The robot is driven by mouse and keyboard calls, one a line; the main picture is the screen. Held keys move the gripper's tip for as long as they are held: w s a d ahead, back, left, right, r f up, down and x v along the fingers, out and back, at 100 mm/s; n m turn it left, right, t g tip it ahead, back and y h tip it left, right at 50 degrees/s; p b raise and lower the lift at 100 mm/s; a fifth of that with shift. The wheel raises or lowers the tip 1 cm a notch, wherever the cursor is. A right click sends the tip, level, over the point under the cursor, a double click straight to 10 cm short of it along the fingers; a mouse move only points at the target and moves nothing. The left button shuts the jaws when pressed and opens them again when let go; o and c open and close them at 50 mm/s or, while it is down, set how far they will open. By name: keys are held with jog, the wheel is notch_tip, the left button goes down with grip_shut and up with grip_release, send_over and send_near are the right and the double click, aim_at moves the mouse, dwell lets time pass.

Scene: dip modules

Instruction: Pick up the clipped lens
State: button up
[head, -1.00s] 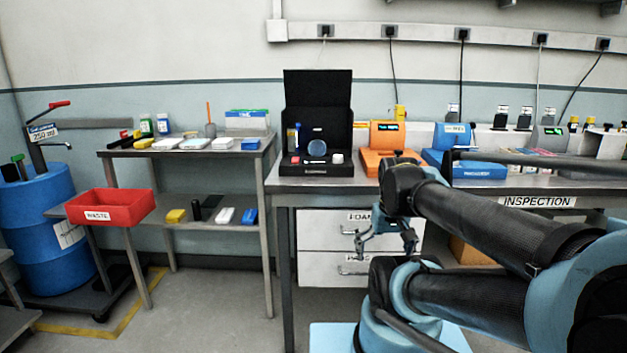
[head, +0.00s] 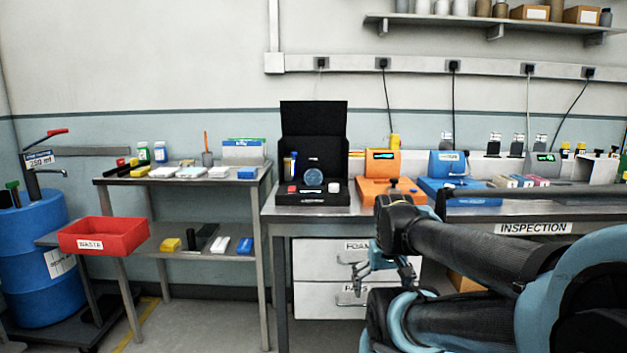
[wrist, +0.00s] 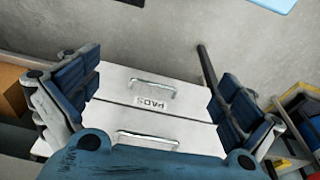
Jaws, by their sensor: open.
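A round bluish lens (head: 313,176) stands in an open black case (head: 315,198) on the bench. Whether it is clipped in place is too small to tell. My gripper (head: 382,270) hangs low in front of the bench drawers, below and to the right of the case and well apart from it. In the wrist view my gripper (wrist: 155,95) has its blue-padded fingers wide apart, with nothing between them. The lens is not in the wrist view.
The case also holds small red and white items. An orange device (head: 382,190) and a blue device (head: 450,190) stand right of it. A drawer unit (head: 325,272) is under the bench. A side shelf (head: 190,240) and red waste bin (head: 103,237) are at left.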

jog(key=c, duration=0.3)
jog(key=r, duration=0.3)
jog(key=shift+w+a, duration=0.1)
jog(key=shift+w, duration=0.15)
jog(key=c, duration=0.8)
jog(key=w+a+r+t, duration=0.1)
jog(key=w+a+r, duration=0.1)
jog(key=w+r, duration=0.65)
jog(key=w+a+r, duration=0.2)
jog(key=w+r, duration=0.5)
jog(key=r, duration=0.3)
jog(key=w+a+r+t, duration=0.1)
jog(key=w+a+r, duration=0.6)
jog(key=w+r, duration=0.3)
jog(key=w+a+r, duration=0.7)
jog(key=w+r, duration=0.3)
jog(key=w, duration=0.1)
send_near(313, 159)
jog(key=w+x, duration=0.1)
jog(key=x, duration=0.4)
jog(key=shift+x, duration=2.9)
